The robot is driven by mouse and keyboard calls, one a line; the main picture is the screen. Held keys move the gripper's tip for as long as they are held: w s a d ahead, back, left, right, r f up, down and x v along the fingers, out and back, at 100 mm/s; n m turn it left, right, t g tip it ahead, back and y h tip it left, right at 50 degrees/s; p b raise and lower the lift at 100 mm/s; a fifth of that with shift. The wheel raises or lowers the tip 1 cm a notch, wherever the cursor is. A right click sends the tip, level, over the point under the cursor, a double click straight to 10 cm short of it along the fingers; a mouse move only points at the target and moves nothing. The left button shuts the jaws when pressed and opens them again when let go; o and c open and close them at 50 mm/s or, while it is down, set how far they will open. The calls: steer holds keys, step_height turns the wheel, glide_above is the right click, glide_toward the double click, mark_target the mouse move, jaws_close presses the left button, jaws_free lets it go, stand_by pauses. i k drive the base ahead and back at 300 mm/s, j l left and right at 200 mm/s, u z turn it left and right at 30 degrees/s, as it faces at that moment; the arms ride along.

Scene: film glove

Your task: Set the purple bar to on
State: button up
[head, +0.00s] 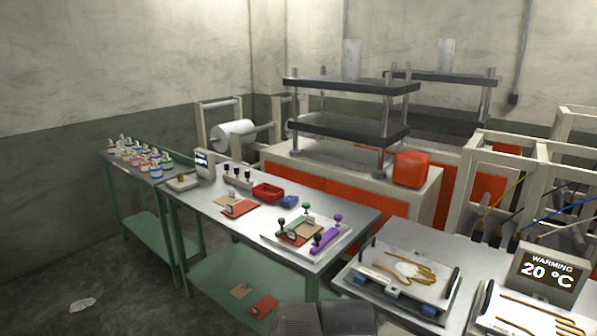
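The purple bar (327,239) lies along the right side of a white tray (268,237) on the green-legged steel table. A purple knob (338,218) stands at its far end, and a dark knob and a small pale label are near its front end. Its setting is too small to read. Beside it on the tray is a green bar with a green knob (306,206), and red and brown pieces (297,232) lie between the two. Dark grey parts at the bottom edge seem to be my own arm. My gripper cannot be made out in the head view.
A red bin (268,192) and a blue dish (289,201) stand behind the tray. On the right table are a tray with a glove-shaped piece (408,271) and a display (550,270) reading "WARMING 20 °C". A press (345,128) stands behind.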

mark_target(324, 235)
steer(key=i+j+u, duration=0.2)
steer(key=i, duration=0.25)
steer(key=i+j+u, duration=0.15)
steer(key=i+j, duration=0.15)
steer(key=i, duration=0.2)
